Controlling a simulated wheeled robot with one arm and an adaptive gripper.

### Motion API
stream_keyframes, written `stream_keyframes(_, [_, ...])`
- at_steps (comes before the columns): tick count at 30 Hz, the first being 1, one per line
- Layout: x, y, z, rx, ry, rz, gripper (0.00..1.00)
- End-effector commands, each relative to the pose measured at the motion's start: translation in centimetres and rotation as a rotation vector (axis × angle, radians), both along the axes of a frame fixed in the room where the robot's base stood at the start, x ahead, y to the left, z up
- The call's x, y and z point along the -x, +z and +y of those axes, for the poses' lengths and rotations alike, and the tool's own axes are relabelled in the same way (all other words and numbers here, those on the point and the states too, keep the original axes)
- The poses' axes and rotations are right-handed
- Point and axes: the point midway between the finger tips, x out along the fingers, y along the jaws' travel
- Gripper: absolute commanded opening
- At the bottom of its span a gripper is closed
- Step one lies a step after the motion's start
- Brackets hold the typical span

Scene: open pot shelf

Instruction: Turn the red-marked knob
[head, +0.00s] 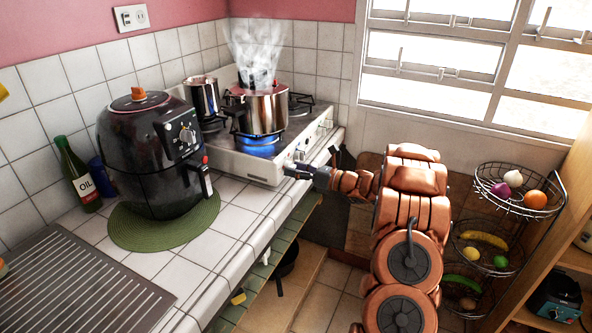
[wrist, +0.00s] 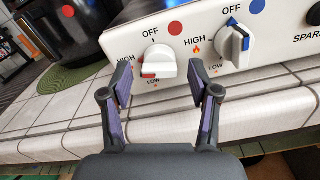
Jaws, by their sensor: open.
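The red-marked knob (wrist: 158,62) is a white knob on the stove's front panel, below a red dot (wrist: 176,28) and the word OFF. Its raised grip lies roughly sideways, with red showing at its left end. My gripper (wrist: 160,78) is open and empty in front of this knob, one finger to its left and one to its right. It seems apart from the knob. In the head view my gripper (head: 298,172) is at the stove's front, hiding part of the panel.
A blue-marked knob (wrist: 236,46) stands close to the right, its grip nearly upright. A steaming pot (head: 264,108) sits over a blue flame (head: 258,145). A black air fryer (head: 145,155) stands on a green mat (head: 122,232). A wire fruit rack (head: 520,208) is at right.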

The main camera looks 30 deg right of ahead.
Motion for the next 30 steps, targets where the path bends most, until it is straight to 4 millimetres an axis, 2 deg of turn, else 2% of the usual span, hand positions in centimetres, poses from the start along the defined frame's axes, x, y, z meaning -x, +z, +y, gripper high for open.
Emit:
stream_keyframes(2, [0.01, -0.01, 0.00, 0.000, 0.000, 0.000, 0.58])
stream_keyframes(18, [0.03, -0.01, -0.01, -0.001, 0.000, 0.001, 0.02])
stream_keyframes(30, [-0.04, -0.09, 0.00, 0.025, -0.001, -0.017, 0.01])
